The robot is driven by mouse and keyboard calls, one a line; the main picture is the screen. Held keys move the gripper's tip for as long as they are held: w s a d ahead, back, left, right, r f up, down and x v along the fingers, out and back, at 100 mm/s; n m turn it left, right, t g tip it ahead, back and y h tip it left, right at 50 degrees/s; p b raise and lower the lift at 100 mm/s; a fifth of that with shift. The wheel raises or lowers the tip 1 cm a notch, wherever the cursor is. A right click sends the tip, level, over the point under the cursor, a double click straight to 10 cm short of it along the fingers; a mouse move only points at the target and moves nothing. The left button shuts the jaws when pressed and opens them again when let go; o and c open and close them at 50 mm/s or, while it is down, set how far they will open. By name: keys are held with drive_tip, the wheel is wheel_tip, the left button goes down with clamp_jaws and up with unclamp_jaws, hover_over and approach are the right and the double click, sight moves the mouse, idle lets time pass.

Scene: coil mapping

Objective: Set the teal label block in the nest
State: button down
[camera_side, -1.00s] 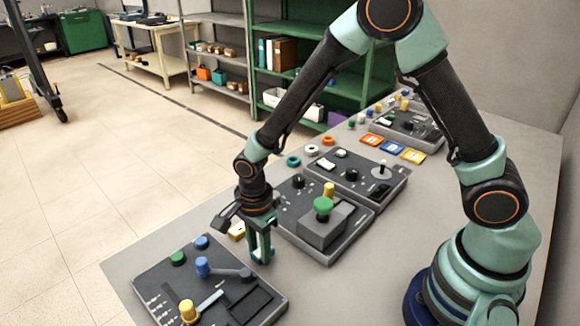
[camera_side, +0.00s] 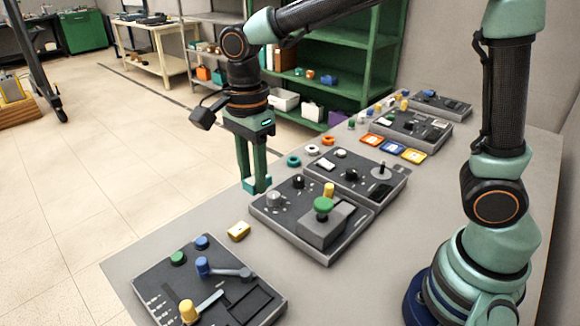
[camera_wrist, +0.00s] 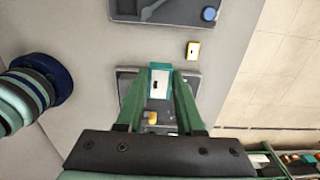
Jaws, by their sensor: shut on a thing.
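The teal label block (camera_side: 250,186) is between the fingertips of my gripper (camera_side: 254,184) in the side view. My gripper is shut on it, with the fingers pointing down. The block appears to be above the table's far left edge, left of the middle panel. In the wrist view the block (camera_wrist: 160,79) shows a white top with a small dark mark, between the two green fingers (camera_wrist: 160,90). A dark rectangular recess (camera_side: 252,304) in the front panel may be the nest; I cannot tell for sure. It looks empty.
A yellow block (camera_side: 238,232) with a white label lies on bare table between the front panel (camera_side: 160,273) and the middle panel (camera_side: 268,222). The middle panel carries knobs and a raised green button (camera_side: 323,204). Coloured rings and square tiles lie farther back.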

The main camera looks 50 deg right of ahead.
drive_tip(key=s+d+f, duration=0.2)
drive_tip(key=d+f, duration=0.1)
drive_tip(key=d, duration=0.4)
drive_tip(key=s+d+f, duration=0.2)
drive_tip(key=d+f, duration=0.1)
drive_tip(key=d, duration=0.4)
drive_tip(key=s+d+f, duration=0.2)
drive_tip(key=d+f, duration=0.1)
drive_tip(key=d, duration=0.4)
drive_tip(key=shift+s+f, duration=0.1)
drive_tip(key=shift+f, duration=0.15)
drive_tip(key=shift+a+f, duration=0.1)
drive_tip(key=shift+f, duration=2.5)
drive_tip(key=shift+f, duration=0.45)
drive_tip(key=shift+c, duration=2.3)
unclamp_jaws()
